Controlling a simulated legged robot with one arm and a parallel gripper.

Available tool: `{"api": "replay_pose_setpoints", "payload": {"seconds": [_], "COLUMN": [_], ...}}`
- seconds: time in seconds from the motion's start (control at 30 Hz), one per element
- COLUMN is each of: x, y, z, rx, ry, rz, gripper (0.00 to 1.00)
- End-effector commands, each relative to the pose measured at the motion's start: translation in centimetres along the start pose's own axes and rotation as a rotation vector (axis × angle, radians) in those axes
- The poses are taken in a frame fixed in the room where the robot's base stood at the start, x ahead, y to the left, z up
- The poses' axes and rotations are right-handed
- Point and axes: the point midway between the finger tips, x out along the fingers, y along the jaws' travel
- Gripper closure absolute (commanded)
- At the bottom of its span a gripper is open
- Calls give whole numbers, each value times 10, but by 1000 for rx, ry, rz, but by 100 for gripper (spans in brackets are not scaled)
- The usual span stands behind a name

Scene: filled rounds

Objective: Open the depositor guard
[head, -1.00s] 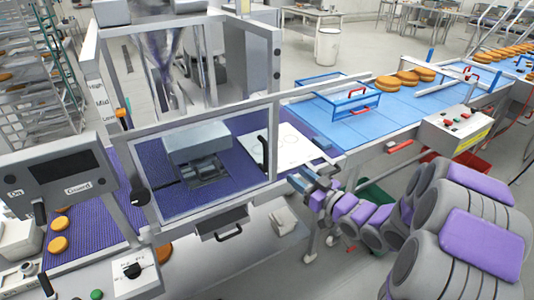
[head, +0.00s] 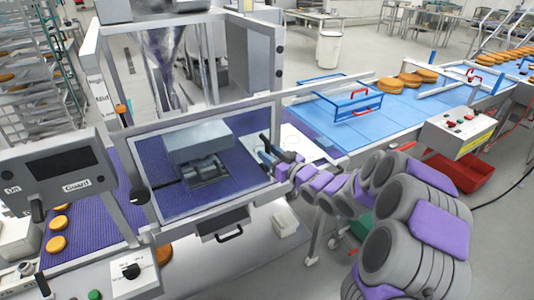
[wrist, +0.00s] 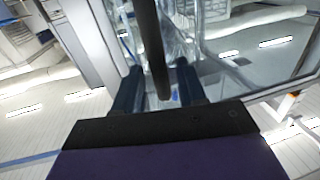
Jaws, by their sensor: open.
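The depositor guard (head: 200,117) is a clear panel in a grey metal frame across the front of the depositor, and it looks closed. Its dark upright handle bar (wrist: 152,45) runs down the middle of the wrist view. My gripper (head: 267,152) is at the right end of the guard in the head view. In the wrist view my gripper (wrist: 158,85) has its two dark fingers apart, one on each side of the bar. I cannot tell whether either finger touches it. In the head view the fingers largely hide the handle.
A control panel (head: 62,170) with On and Guard labels stands at the left. The purple belt (head: 88,222) carries round cakes (head: 58,243). The blue conveyor (head: 330,122) with a blue guard frame (head: 352,105) lies right of the depositor. A red crate (head: 465,175) stands on the floor.

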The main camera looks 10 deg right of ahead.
Motion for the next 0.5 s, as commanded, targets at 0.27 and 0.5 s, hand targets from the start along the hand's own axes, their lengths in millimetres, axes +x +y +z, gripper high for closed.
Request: {"api": "replay_pose_setpoints", "payload": {"seconds": [0.27,0.5], "x": [16,17], "y": [0,0], "z": [0,0], "rx": [-1,0], "ry": [-1,-1], "rz": [1,1], "gripper": [60,60]}}
